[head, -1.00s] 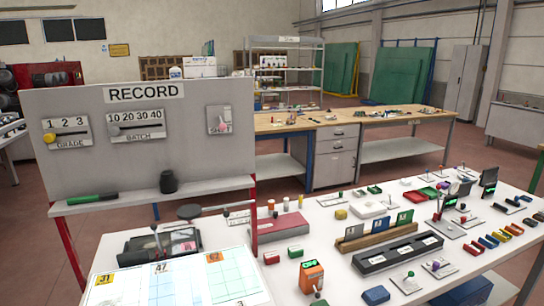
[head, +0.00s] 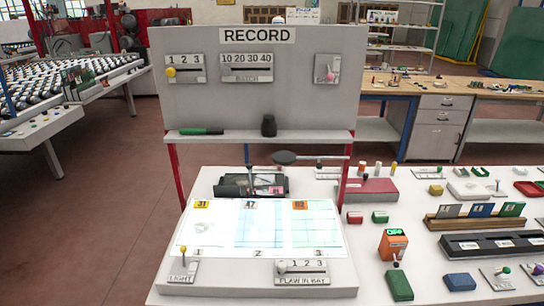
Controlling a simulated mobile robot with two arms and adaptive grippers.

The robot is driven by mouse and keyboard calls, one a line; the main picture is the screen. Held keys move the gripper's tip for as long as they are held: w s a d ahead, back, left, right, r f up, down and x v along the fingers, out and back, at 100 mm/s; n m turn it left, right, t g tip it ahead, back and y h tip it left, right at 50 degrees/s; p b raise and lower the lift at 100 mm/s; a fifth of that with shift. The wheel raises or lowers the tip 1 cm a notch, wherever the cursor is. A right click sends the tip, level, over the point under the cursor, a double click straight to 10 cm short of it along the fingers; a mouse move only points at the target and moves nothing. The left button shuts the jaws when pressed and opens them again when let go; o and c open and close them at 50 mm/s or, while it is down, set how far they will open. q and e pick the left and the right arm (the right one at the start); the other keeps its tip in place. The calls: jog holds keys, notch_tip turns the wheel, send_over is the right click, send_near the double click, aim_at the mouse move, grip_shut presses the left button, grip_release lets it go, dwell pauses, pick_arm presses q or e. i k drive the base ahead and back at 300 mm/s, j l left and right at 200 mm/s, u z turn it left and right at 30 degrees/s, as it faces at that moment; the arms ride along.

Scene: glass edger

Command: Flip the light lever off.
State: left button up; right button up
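The light lever (head: 184,262) is on the front left corner of the slanted white board, in the lower part of the head view. It has a small yellowish knob at its upper end and stands on a pale plate labelled LIGHT. The lever appears to point up, away from the label. Neither of my grippers is in view.
The slanted board (head: 180,289) also carries a FLAW IN BAY slider (head: 301,272). Behind it stands a grey RECORD panel (head: 258,87) with a shelf holding a green marker (head: 201,131). The table to the right is crowded with small items. Open floor lies left.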

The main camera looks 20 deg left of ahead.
aim_at(182, 249)
jog(key=u, duration=1.3)
